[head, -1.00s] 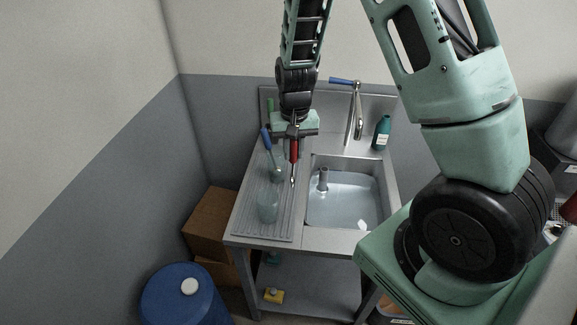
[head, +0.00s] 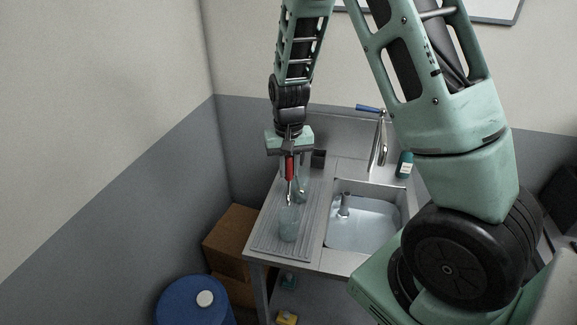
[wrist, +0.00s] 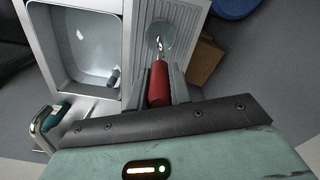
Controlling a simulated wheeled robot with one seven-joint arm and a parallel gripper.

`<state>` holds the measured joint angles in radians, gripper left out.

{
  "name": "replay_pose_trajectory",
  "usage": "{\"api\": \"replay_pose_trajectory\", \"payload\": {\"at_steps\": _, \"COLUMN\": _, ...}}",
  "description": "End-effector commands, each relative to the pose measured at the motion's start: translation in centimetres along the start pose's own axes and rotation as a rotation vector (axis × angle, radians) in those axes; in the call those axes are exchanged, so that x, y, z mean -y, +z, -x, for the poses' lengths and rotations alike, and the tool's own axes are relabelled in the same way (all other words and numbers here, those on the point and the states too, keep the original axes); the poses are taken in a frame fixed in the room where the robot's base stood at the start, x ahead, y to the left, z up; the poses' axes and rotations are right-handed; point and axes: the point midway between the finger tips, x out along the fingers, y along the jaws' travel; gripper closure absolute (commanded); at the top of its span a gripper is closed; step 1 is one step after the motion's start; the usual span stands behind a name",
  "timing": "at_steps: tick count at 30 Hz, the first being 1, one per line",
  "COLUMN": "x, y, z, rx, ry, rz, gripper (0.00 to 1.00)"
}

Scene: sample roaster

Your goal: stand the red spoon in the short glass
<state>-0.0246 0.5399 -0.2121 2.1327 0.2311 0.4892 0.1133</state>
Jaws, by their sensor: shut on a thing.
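The red spoon (head: 289,168) hangs upright, metal end down, with its red handle between the fingers of my gripper (head: 290,156), which is shut on it. The handle also shows in the wrist view (wrist: 159,84). The short glass (head: 288,225) is clear and stands on the ribbed drainboard, towards its front. The spoon's lower end is over this glass, near its rim; I cannot tell whether it is inside. In the wrist view the metal end overlaps the glass (wrist: 163,32).
Another glass (head: 302,188) stands close behind, partly hidden by my gripper and the spoon. The sink basin (head: 365,222) with a tap (head: 378,140) lies to the right of the drainboard (head: 268,243). A teal bottle (head: 404,165) stands at the back right.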

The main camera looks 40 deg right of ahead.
Motion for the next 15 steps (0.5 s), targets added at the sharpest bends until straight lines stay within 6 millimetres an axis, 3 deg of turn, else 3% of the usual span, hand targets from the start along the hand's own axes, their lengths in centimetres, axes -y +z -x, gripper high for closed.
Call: {"api": "replay_pose_trajectory", "payload": {"at_steps": 15, "x": 0.0, "y": 0.0, "z": -4.5, "rx": 0.001, "ry": 0.000, "rz": 0.000, "gripper": 1.00}}
